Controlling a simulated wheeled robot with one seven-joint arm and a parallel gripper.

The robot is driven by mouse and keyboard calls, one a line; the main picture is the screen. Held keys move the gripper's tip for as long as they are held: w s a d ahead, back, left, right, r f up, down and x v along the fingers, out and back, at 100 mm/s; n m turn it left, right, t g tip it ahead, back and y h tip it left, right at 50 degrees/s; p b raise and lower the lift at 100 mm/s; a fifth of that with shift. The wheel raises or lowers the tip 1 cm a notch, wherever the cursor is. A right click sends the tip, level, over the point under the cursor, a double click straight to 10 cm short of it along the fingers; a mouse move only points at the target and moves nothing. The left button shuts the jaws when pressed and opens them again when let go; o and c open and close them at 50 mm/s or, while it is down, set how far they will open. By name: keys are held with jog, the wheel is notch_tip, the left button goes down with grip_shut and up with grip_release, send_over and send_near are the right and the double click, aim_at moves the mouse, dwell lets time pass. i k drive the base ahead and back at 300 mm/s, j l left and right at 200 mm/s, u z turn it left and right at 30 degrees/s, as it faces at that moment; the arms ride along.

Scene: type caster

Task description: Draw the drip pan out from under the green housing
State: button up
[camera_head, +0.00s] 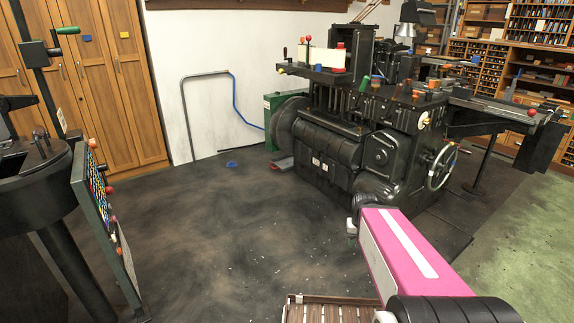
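The green housing (270,104) stands on the floor at the back centre, against the left end of the black machine. A large dark wheel covers part of it. A low, flat grey piece with a reddish edge (282,163) lies on the floor just in front of the housing's foot. It looks like the drip pan, but it is small and its far end is hard to make out. My gripper (351,232) is small at the end of my pink arm, right of centre, well apart from the housing and nearer to me. Its fingers are too small to read.
The black printing machine (345,150) fills the right middle. A grey pipe frame (184,115) stands at the wall, left of the housing. A small blue object (231,164) lies on the floor. The dark floor (230,230) ahead is mostly clear. A board rack (105,215) stands left.

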aim_at(285, 163)
jog(key=i+j+u, duration=0.6)
jog(key=i+u, duration=0.15)
jog(key=i, duration=0.2)
jog(key=i+u, duration=0.4)
jog(key=i, duration=1.05)
jog(key=i+j+z, duration=0.1)
jog(key=i, duration=0.75)
jog(key=i+j+z, duration=0.15)
jog(key=i+z, duration=0.3)
jog(key=i+j+z, duration=0.35)
jog(key=i+z, duration=0.15)
jog(key=i+j+z, duration=0.7)
jog(key=j+z, duration=0.25)
jog(key=j, duration=0.15)
jog(key=i+j+z, duration=0.15)
jog(key=j+z, duration=0.3)
jog(key=j, duration=0.2)
jog(key=i+l, duration=0.15)
jog(key=i, duration=0.35)
